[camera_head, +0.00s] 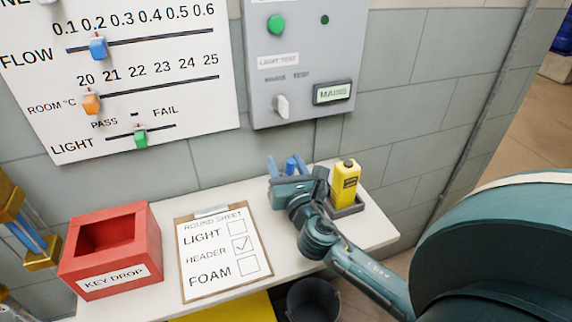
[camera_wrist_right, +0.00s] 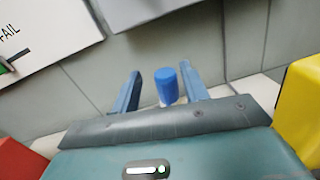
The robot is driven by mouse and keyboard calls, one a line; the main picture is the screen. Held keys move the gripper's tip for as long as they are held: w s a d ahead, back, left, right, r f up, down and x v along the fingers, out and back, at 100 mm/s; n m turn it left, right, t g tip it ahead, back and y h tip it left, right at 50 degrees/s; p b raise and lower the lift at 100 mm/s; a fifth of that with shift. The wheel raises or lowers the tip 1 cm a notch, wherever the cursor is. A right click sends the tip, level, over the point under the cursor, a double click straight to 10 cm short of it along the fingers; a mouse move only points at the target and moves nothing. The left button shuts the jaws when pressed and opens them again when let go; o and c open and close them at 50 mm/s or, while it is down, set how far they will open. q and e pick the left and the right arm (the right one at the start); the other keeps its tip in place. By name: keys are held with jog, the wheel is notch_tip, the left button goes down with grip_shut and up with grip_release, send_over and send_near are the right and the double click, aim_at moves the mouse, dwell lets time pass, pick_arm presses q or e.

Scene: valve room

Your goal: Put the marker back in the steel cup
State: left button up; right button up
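The blue marker (camera_head: 290,166) shows upright between the fingers of my right gripper (camera_head: 286,167), over the back of the white shelf. In the right wrist view the marker (camera_wrist_right: 167,86) stands between the two blue fingers (camera_wrist_right: 160,90), with a clear gap on its left and a narrow one on its right. The fingers are apart and do not visibly press on it. Its lower part is hidden behind the gripper body. The steel cup is not visible; my gripper and arm cover that part of the shelf.
A yellow bottle (camera_head: 345,182) stands in a grey tray (camera_head: 349,210) close right of my right gripper. A clipboard (camera_head: 222,254) and a red key-drop box (camera_head: 107,252) are to the left. The wall panels (camera_head: 306,60) rise behind. A dark bin (camera_head: 313,301) stands below.

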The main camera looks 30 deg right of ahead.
jog(key=shift+s, duration=0.1)
jog(key=b+v, duration=0.2)
jog(key=v, duration=1.1)
dwell(0.4)
